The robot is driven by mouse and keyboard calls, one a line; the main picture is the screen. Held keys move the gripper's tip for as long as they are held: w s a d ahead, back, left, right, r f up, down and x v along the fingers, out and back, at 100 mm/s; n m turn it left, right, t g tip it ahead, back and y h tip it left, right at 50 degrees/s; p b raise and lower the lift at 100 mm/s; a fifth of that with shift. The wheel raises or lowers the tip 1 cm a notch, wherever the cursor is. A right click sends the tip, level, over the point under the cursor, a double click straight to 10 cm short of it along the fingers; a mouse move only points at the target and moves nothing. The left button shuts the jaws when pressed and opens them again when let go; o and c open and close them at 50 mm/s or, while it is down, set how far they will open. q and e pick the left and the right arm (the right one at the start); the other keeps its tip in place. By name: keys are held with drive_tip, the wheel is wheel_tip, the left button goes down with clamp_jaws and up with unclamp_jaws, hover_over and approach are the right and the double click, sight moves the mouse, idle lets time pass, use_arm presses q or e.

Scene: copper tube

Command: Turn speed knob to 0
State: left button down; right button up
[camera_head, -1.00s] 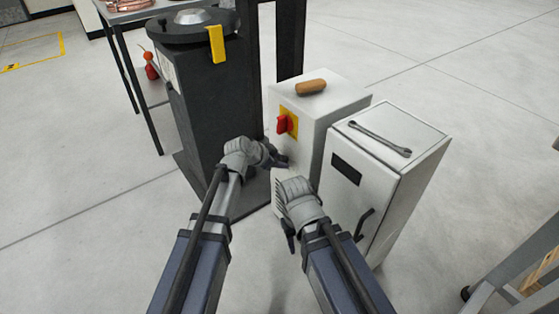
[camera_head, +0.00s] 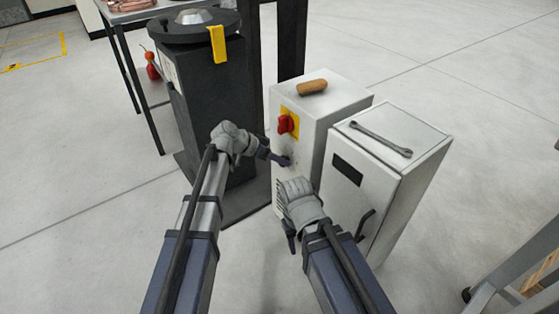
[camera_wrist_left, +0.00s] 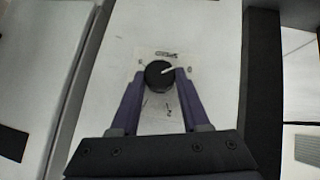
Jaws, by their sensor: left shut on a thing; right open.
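The speed knob (camera_wrist_left: 159,75) is a round black knob with a white pointer line on a light label plate, seen in the left wrist view. The pointer points right and slightly up. My left gripper (camera_wrist_left: 156,80) has one finger on each side of the knob and is shut on it. In the head view, my left gripper (camera_head: 287,161) reaches the front of the white control box (camera_head: 335,115), below a red switch on a yellow plate (camera_head: 287,124). The knob is hidden there. My right gripper (camera_head: 291,243) is open and empty, lower, in front of the boxes.
A wooden handle-like piece (camera_head: 312,87) lies on the control box. A second white cabinet (camera_head: 390,170) with a wrench (camera_head: 380,139) on top stands close at the right. A dark machine (camera_head: 213,110) with a yellow tab (camera_head: 218,43) stands at the left.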

idle(0.5)
use_arm(q)
drive_tip(key=shift+c, duration=1.9)
unclamp_jaws()
drive_tip(key=shift+a+r, duration=0.1)
drive_tip(key=p+v, duration=0.5)
drive_tip(key=v, duration=0.2)
drive_tip(key=shift+a+r, duration=0.2)
